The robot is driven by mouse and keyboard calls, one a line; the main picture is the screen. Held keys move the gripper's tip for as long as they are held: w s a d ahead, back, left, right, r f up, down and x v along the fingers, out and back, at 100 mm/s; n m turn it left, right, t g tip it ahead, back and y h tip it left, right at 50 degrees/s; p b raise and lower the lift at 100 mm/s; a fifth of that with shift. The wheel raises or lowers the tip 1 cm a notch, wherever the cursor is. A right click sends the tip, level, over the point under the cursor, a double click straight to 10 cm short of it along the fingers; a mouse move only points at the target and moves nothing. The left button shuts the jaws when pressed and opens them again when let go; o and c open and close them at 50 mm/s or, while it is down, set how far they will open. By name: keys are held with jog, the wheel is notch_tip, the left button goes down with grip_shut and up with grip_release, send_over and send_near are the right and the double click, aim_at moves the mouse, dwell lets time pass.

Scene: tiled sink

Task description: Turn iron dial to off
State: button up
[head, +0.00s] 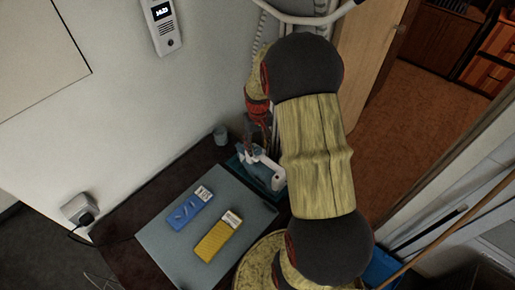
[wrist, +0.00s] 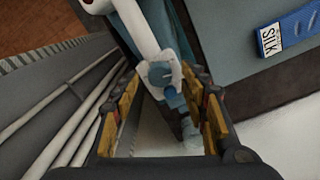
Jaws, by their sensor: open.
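The iron (head: 263,170) is white and blue and rests at the right rear edge of the tabletop, partly covered by my arm in the head view. In the wrist view the white and blue iron (wrist: 137,30) runs down from the top middle. Its round grey-blue dial (wrist: 160,74) sits between my fingertips, with no clear contact visible. My gripper (wrist: 168,90) is open, with yellow-padded fingers on either side of the dial. In the head view the fingers are dark and mostly hidden near the iron. The dial's markings are too small to read.
A grey-blue mat (head: 158,236) on the dark table carries a blue pack (head: 184,212) and a yellow pack (head: 213,243). A small cup (head: 220,134) stands by the wall. Pale rails (wrist: 70,112) run along the left in the wrist view. A plugged socket (head: 77,208) is on the wall.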

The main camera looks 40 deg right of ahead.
jog(key=shift+f, duration=0.5)
jog(key=c, duration=1.1)
grip_shut()
